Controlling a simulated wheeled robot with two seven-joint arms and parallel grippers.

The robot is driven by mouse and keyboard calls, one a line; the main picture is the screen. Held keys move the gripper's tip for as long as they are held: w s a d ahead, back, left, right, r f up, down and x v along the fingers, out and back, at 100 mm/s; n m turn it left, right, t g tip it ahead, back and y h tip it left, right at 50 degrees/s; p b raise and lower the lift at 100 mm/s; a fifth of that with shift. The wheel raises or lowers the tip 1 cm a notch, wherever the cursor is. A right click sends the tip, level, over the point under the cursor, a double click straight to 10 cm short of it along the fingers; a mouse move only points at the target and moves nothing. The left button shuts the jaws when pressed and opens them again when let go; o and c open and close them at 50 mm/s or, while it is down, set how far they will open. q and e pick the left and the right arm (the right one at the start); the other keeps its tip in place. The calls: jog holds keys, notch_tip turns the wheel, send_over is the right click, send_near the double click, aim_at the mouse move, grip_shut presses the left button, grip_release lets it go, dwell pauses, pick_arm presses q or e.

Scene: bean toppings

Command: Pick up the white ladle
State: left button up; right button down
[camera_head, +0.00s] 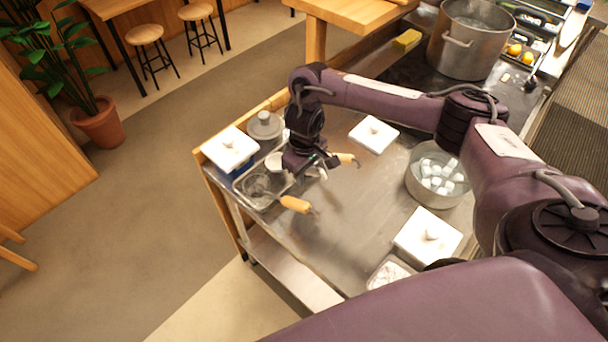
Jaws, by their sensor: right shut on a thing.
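The white ladle shows as a pale bowl (275,162) beside the left of my right gripper, with a wooden handle end (347,159) on the gripper's other side. My right gripper (316,171) points down over the left part of the steel counter and is shut on the ladle. The gripper hides the middle of the ladle and the exact grip point. I cannot tell whether the ladle touches the tray or counter. My left gripper is not in view.
A steel tray (246,200) holds a strainer with a wooden handle (296,204). White lidded containers (231,147) stand around the counter (345,215). A pot of white cubes (412,190) is at right, a large pot (464,52) behind. The counter's middle is mostly clear.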

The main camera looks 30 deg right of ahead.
notch_tip(320, 180, up, 17)
jog(key=p, duration=0.4)
dwell(0.5)
